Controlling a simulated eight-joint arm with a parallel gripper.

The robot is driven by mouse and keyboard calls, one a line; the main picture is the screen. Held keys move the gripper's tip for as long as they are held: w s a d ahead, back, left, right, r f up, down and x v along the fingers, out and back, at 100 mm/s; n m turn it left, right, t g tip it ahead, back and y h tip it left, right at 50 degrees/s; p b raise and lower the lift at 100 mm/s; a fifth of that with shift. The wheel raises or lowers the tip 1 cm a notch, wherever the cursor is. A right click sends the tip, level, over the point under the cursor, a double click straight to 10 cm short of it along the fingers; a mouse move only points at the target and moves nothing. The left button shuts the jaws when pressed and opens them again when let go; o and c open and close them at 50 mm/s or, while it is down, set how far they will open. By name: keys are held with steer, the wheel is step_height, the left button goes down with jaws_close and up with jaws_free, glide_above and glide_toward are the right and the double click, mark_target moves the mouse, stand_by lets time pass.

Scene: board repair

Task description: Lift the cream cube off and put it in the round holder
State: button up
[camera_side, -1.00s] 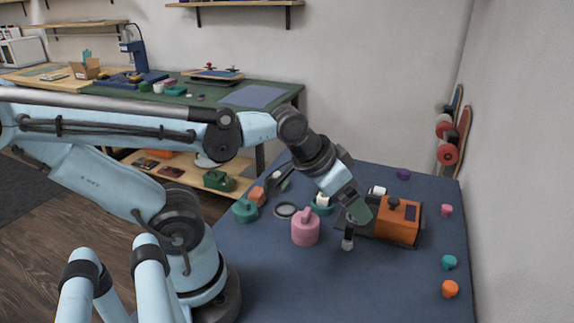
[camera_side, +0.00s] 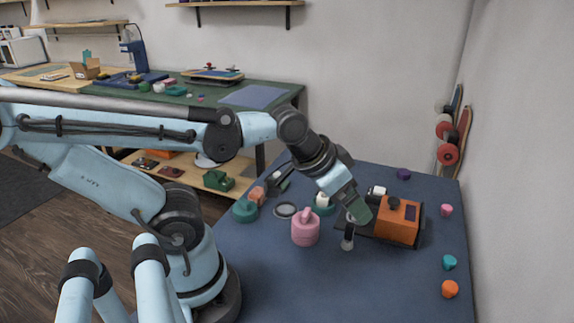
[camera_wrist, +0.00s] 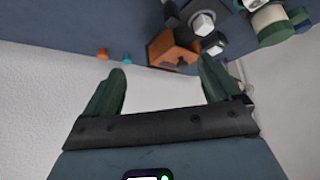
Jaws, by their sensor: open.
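A small cream block (camera_side: 322,198) sits at the top of a round teal holder (camera_side: 325,210), just left of my gripper in the side view. I cannot tell for sure that it is a cube. My gripper (camera_side: 358,212) is tilted down above the table, near the orange box. In the wrist view its two green fingers (camera_wrist: 163,86) are spread wide with nothing between them.
An orange box with a dark knob (camera_side: 397,222) stands right of my gripper; it also shows in the wrist view (camera_wrist: 172,52). A pink weight-like piece (camera_side: 305,230) and a silver-topped post (camera_side: 347,243) stand close by. The table's front is clear, with small coloured pieces along the right edge.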

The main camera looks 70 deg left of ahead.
steer(key=shift+c, duration=0.5)
steer(key=c, duration=0.5)
steer(key=shift+o, duration=0.2)
steer(key=n+g, duration=0.7)
steer(key=n, duration=0.2)
glide_above(324, 195)
steer(key=f, duration=0.5)
steer(key=shift+a+f, duration=0.2)
steer(key=shift+d+f, duration=0.2)
steer(key=shift+f, duration=2.6)
